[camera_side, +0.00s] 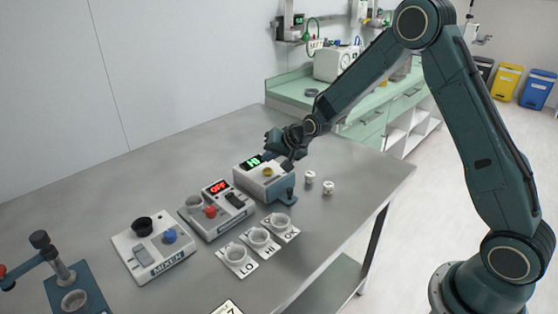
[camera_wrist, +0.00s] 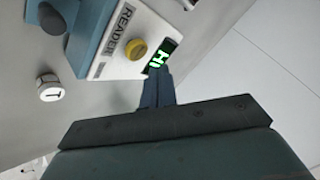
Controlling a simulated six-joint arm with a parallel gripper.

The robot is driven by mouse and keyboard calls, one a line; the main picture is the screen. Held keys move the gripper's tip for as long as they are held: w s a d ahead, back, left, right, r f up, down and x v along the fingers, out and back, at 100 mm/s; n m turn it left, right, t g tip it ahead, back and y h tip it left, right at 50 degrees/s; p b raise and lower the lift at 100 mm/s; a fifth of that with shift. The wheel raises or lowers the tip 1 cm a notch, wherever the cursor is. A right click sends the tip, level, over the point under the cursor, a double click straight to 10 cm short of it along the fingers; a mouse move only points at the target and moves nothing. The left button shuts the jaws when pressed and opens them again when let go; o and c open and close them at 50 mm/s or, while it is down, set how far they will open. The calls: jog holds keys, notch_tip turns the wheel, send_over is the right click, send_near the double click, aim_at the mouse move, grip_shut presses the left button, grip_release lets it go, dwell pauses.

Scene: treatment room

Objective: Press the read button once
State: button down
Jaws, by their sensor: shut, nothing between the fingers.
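The reader (camera_side: 250,182) is a white box with a blue part at its right, standing on the grey table. Its yellow round button (camera_side: 267,171) is on the top face, and its lit display shows green "HI". In the wrist view the reader (camera_wrist: 105,68) carries the label READER, with the yellow button (camera_wrist: 136,49) next to the green display (camera_wrist: 161,56). My gripper (camera_wrist: 158,76) is shut and empty, its tips beside the display, with the button up and to the left of them. In the side view my gripper (camera_side: 287,166) is over the reader's far right side. Contact cannot be told.
Two small white vials (camera_side: 309,177) (camera_side: 328,187) stand right of the reader; one marked T (camera_wrist: 50,88) shows in the wrist view. A device with a red "OFF" display (camera_side: 216,187), a mixer (camera_side: 152,251) and labelled cups (camera_side: 259,238) stand nearby. The table's right front is bare.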

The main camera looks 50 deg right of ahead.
aim_at(271, 172)
jog(key=shift+r, duration=1.8)
jog(key=s+a+r+n+g, duration=0.1)
jog(key=s+r+n, duration=0.1)
jog(key=s+r, duration=0.6)
jog(key=s+a+r+n+g, duration=0.1)
jog(key=s+a+r+n, duration=0.1)
jog(key=s+r, duration=0.6)
jog(key=s+n+g+h, duration=0.1)
jog(key=s+n, duration=0.2)
jog(key=s, duration=2)
jog(key=shift+s+a+f+n+g, duration=0.25)
jog(key=shift+s+f+n+g, duration=0.05)
jog(key=shift+s+f+n, duration=0.1)
jog(key=c, duration=2.2)
grip_release()
